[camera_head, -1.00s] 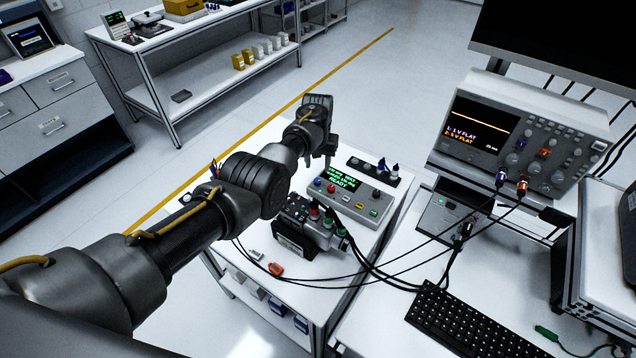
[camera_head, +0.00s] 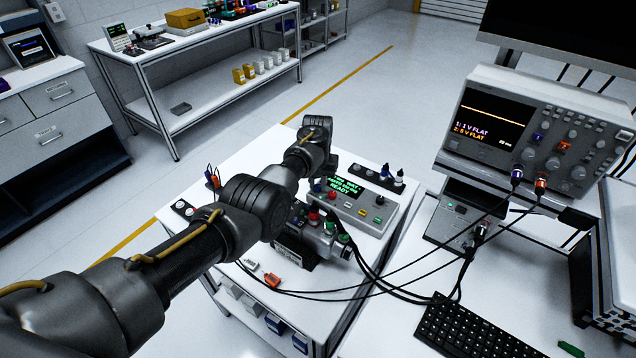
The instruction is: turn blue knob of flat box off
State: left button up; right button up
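The flat box (camera_head: 352,213) is a pale grey case with a green-lettered screen (camera_head: 345,186) and lies on the white cart. Its blue knob (camera_head: 317,188) is at the left end of its top face, partly hidden by my gripper. A red knob (camera_head: 333,195) is just right of it. My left gripper (camera_head: 321,174) points down at the box's left end, close above the blue knob. I cannot tell whether it touches the knob, and its finger gap is not clear. My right gripper is not in view.
A dark-fronted device (camera_head: 318,238) with red and green plugs stands in front of the flat box, with black cables running right. A strip with small posts (camera_head: 375,178) lies behind the box. An oscilloscope (camera_head: 535,140) and a keyboard (camera_head: 470,328) are at the right.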

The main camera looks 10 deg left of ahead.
pick_arm(q)
grip_shut()
jog(key=shift+n, duration=0.3)
jog(key=n, duration=0.8)
jog(key=shift+n+b, duration=0.55)
jog(key=shift+n, duration=1.25)
